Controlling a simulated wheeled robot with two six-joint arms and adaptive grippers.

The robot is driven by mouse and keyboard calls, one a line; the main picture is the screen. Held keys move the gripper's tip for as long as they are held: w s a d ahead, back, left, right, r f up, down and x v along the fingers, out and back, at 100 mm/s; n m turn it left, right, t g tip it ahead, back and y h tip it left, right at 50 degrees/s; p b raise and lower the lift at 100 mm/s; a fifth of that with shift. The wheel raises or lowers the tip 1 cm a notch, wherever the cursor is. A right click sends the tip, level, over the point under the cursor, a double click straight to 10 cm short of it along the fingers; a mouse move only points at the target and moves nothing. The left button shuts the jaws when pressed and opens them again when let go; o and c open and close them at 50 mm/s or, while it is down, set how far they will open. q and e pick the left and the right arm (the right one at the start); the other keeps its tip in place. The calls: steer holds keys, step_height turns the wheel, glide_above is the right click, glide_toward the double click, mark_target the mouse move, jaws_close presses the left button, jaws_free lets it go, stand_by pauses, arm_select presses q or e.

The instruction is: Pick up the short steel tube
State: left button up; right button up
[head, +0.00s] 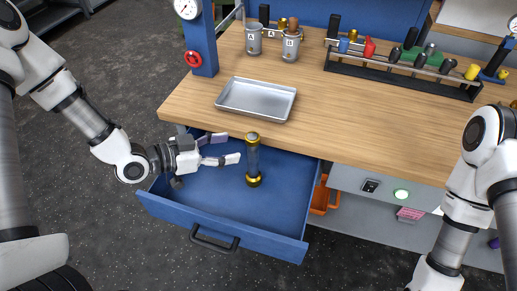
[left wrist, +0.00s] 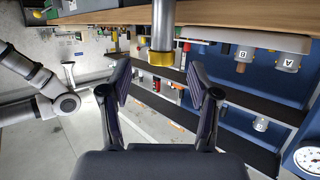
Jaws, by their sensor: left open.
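The short steel tube (head: 253,158) stands upright in the open blue drawer, grey in the middle with brass-coloured ends. My left gripper (head: 228,148) is open and empty, just left of the tube, with its fingers pointing toward it. In the left wrist view the tube (left wrist: 163,28) appears ahead of the open left gripper (left wrist: 162,82), roughly centred between the fingers and apart from them. Only part of the tube shows there, with one brass end. My right arm is at the right of the head view, but its gripper is out of view.
The drawer (head: 215,232) is otherwise mostly bare, with its front wall and handle facing me. The wooden bench (head: 345,125) overhangs behind it, bearing a metal tray (head: 257,115), two lettered cups and a tool rack (head: 400,78). An orange bin (head: 322,198) sits right of the drawer.

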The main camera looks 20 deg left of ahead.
arm_select(q)
steer(key=f+b, duration=0.1)
steer(key=f, duration=0.1)
steer(key=b, duration=0.9)
glide_toward(253, 165)
steer(key=w+f, duration=0.1)
steer(key=w+d+f, duration=0.1)
steer(key=f, duration=0.1)
steer(key=shift+w+d+f, duration=0.15)
steer(key=shift+w, duration=0.15)
steer(key=shift+b+x, duration=0.35)
steer(key=shift+x, duration=0.6)
steer(key=b+x, duration=0.1)
steer(key=x, duration=0.5)
steer(key=shift+w, duration=0.2)
steer(key=c, duration=0.3)
steer(key=shift+r, duration=0.25)
jaws_close()
arm_select(e)
step_height(253, 165, down, 12)
steer(key=shift+r, duration=0.15)
